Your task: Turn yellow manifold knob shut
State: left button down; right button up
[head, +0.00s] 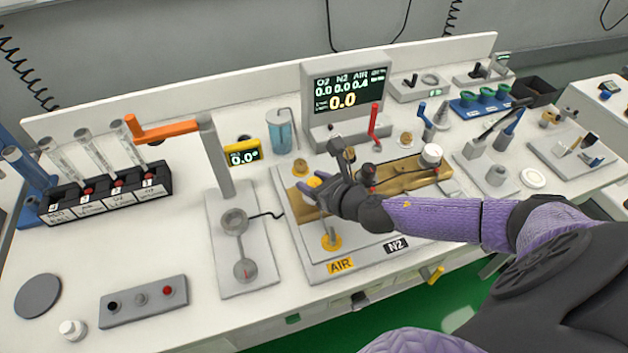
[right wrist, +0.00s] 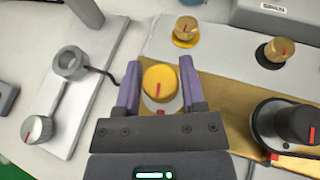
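The yellow manifold knob (right wrist: 160,82), with a red pointer line, sits on a pale round base in the right wrist view. My right gripper (right wrist: 160,88) has one purple finger on each side of it. In the head view my right gripper (head: 316,188) reaches in from the right and hides most of the knob on the manifold board (head: 292,235). The display (head: 347,92) above reads 0.0, 0.0 and 0.4, with AIR as the third label. My left gripper is not in view.
A brass knob with a yellow ring (right wrist: 186,28) and another with a dark ring (right wrist: 276,50) stand beyond. A large dark knob (right wrist: 300,125) is close on the right. An orange-handled post (head: 212,150) stands left of the board. The bench front is mostly clear.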

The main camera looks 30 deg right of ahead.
grip_shut()
jog(key=h+p, duration=0.1)
jog(key=m+p, duration=0.1)
jog(key=p, duration=0.1)
jog(key=shift+a+r+m+h, duration=0.1)
jog(key=shift+r+m+h, duration=0.2)
jog(key=shift+r+h, duration=0.1)
jog(key=shift+f+m+h+p, duration=0.15)
jog(key=shift+m+h+p, duration=0.15)
jog(key=shift+h, duration=0.1)
jog(key=shift+f, duration=0.25)
jog(key=shift+o, duration=2.4)
grip_release()
